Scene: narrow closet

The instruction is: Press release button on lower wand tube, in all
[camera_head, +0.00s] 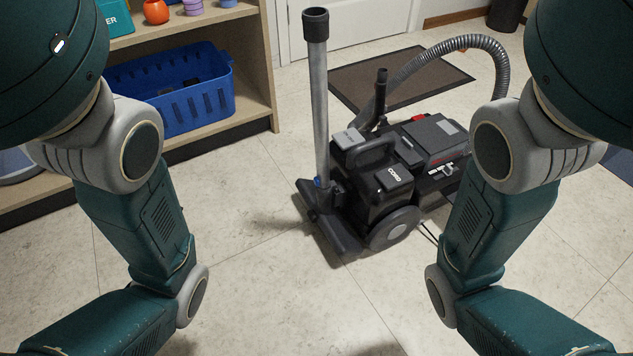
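A dark canister vacuum (375,180) stands on the tiled floor, right of centre. A grey metal wand tube (320,110) with a black collar at its top rises upright from the black floor head (332,222) at the vacuum's left. A small blue part (317,182) shows at the tube's lower end; I cannot tell whether it is the release button. A ribbed grey hose (490,50) arches from the vacuum to the right. My two arms come in from the left and right sides, and both grippers are outside the picture.
A wooden shelf (262,65) at the left holds a blue basket (185,105) and several small colourful items above it. A dark mat (400,75) lies behind the vacuum, before a white door (350,20). The floor (290,300) in front is clear.

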